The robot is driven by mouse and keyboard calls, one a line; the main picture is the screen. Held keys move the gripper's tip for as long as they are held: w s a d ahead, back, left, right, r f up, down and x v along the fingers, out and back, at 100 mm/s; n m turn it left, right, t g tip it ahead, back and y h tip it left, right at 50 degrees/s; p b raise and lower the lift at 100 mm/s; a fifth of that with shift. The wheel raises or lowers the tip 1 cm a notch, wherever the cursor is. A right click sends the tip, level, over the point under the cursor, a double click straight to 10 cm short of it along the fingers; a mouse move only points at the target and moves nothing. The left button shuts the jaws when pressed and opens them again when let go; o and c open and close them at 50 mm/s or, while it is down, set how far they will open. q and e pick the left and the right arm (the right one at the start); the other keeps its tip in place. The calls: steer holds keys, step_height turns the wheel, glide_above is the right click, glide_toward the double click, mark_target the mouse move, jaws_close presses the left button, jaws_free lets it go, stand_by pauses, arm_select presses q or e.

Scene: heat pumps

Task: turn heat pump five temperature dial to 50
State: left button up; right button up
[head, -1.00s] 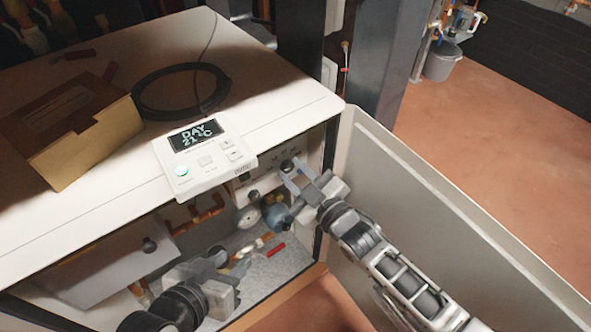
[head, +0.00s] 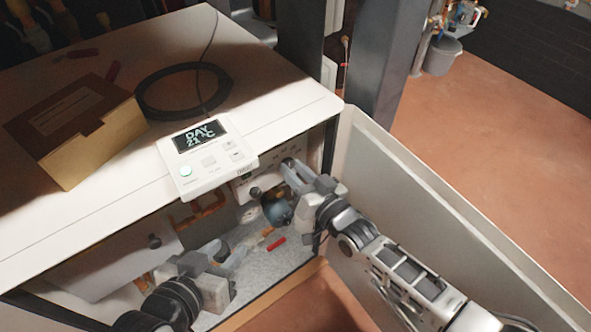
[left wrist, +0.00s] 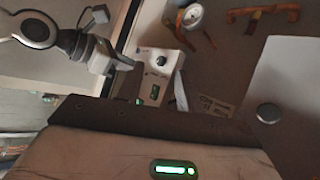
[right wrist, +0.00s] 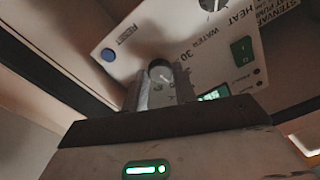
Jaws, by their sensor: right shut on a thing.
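The white heat pump control panel (right wrist: 118,62) fills the upper right wrist view, with printed HEAT and WATER lettering. My left gripper (head: 228,252) is open and empty at the cabinet's lower front.
A thermostat (head: 208,160) reading DAY 21°C rests on the white cabinet top's front edge. A cardboard box (head: 75,130) and black cable coil (head: 182,90) lie behind. The open door (head: 440,210) stands right of my right arm. Pipes and a red-handled tool (head: 277,243) are inside.

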arm_select(q)
step_height(320, 180, down, 8)
steer(key=w+d+g+b, duration=0.1)
steer(key=d+b, duration=0.1)
steer(key=b, duration=0.3)
steer(key=shift+h, duration=0.3)
arm_select(e)
steer(key=m, duration=1.8)
steer(key=shift+s, duration=0.1)
arm_select(q)
steer(key=shift+m, duration=0.3)
steer(key=shift+g, duration=0.3)
arm_select(e)
steer(key=o, duration=1)
steer(key=shift+c, duration=0.2)
